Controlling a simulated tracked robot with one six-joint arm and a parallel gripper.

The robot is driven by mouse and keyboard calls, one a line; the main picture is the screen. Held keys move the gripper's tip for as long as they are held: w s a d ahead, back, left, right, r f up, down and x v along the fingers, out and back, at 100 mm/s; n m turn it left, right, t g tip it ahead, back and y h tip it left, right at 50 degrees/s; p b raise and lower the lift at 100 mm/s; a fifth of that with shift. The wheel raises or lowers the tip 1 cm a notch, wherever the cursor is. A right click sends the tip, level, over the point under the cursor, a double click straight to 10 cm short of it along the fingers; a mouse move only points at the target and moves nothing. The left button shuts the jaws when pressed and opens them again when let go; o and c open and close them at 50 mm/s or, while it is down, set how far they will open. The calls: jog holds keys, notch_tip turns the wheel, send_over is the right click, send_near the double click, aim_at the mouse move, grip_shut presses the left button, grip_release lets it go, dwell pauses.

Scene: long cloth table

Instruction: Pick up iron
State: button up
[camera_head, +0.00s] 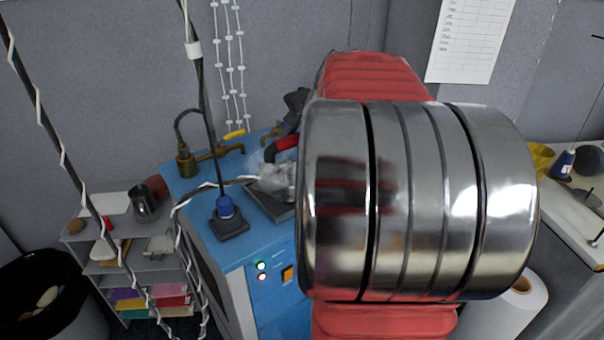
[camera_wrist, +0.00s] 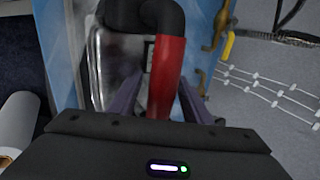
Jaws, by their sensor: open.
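The iron (camera_head: 277,180) has a silvery-grey body and a red and black handle. It sits on a dark tray or rest (camera_head: 278,212) on the blue ironing table (camera_head: 205,180), and my arm hides part of it in the head view. In the wrist view the red part of the iron's handle (camera_wrist: 167,72) runs between the two fingers of my gripper (camera_wrist: 158,100), with a black curved part beyond. My gripper is open, one finger on each side of the handle. I cannot tell whether either finger touches it. The head view does not clearly show the fingers.
A blue-topped object with a dark base (camera_head: 228,215) and a cable stands on the table left of the iron. Brass fittings (camera_head: 187,160) are at the back edge. A grey shelf (camera_head: 110,250) and black bin (camera_head: 50,295) stand left; a white roll (camera_head: 522,300) stands right.

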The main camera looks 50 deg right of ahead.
grip_shut()
jog(key=shift+r, duration=0.15)
dwell(0.6)
